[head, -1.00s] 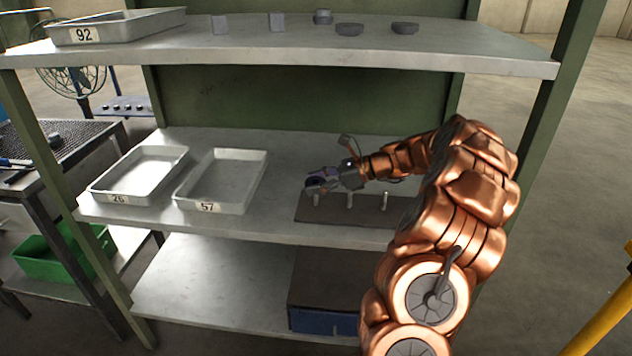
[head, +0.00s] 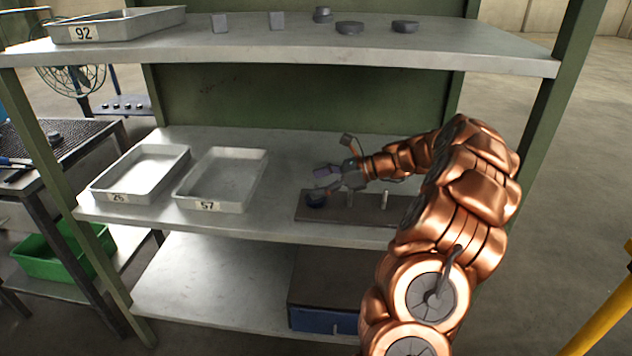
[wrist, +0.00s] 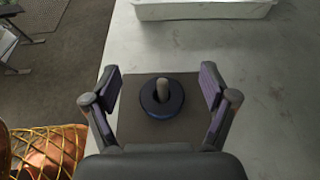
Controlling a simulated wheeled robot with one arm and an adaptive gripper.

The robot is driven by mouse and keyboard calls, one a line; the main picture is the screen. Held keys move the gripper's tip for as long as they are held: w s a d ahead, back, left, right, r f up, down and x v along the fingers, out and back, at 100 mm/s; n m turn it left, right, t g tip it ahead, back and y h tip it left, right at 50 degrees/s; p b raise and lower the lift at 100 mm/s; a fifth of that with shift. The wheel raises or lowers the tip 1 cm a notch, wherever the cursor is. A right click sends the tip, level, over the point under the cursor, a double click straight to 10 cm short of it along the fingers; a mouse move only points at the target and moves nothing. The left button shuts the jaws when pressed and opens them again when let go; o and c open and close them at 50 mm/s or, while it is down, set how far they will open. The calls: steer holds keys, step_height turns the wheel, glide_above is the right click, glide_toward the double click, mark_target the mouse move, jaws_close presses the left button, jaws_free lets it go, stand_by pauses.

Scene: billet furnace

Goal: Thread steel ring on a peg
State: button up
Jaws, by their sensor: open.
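The steel ring (wrist: 161,98) is dark and round. In the wrist view a pale peg (wrist: 162,88) rises through its hole, and the ring lies low around it. In the head view the ring (head: 316,199) sits at the left end of the brown peg board (head: 325,213). Two more pale pegs show there, a middle peg (head: 350,198) and a right peg (head: 385,199). My gripper (wrist: 158,85) is open, its fingers apart on either side of the ring and not touching it. In the head view my gripper (head: 325,178) is just above the ring.
Trays 26 (head: 140,173) and 57 (head: 222,180) stand left of the board on the same shelf. The upper shelf (head: 300,45) overhangs, holding tray 92 (head: 115,27) and several dark steel pieces. Green posts (head: 530,130) flank the shelves.

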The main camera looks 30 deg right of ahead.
steer(key=v, duration=1.1)
steer(key=shift+d+r, duration=0.2)
steer(key=shift+r, duration=0.05)
steer(key=shift+s, duration=0.1)
